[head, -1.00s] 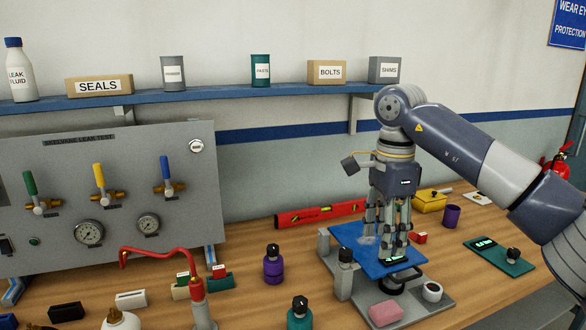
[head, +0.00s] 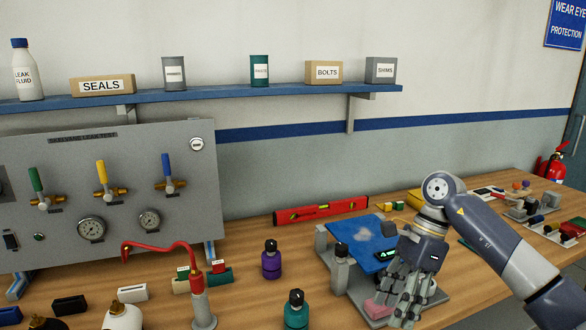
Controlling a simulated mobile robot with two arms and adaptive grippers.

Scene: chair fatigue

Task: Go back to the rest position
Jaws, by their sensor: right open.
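My right gripper (head: 408,292), a grey hand with several fingers, is open in the head view. It points down over the front right of the grey test stand. The stand carries a tilted blue plate (head: 358,238) and a small dark device with a green display (head: 386,255). My left gripper is not in view.
A leak test panel (head: 110,215) with coloured valve levers stands left. A purple bottle (head: 271,261) and a teal bottle (head: 297,312) stand left of the stand. A red spirit level (head: 320,209) lies behind. Trays with small parts (head: 555,232) sit at the right.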

